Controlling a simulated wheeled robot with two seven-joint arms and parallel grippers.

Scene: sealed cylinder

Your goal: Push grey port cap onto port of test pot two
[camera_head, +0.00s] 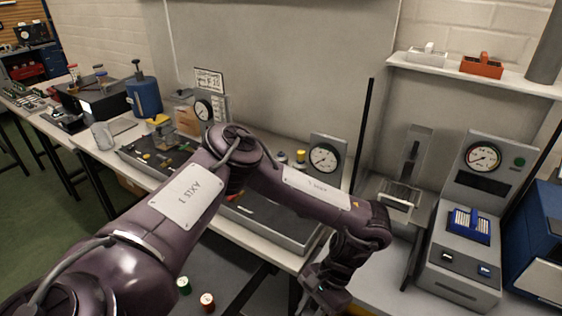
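My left arm comes in from the lower left and spans the middle of the view. My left gripper (322,292) is at the bottom edge, right of centre, pointing down; its fingers are too dark and cut off to tell whether they are open. My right gripper is not in view. I cannot pick out the grey port cap or test pot two; my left arm covers much of the bench. Small yellow-topped pieces (300,156) stand behind the arm beside a dial gauge (324,158).
A grey test stand with a gauge (483,157) and a blue block (469,225) stands at the right. A dark tray (265,226) lies under the arm. A shelf (475,75) hangs upper right.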

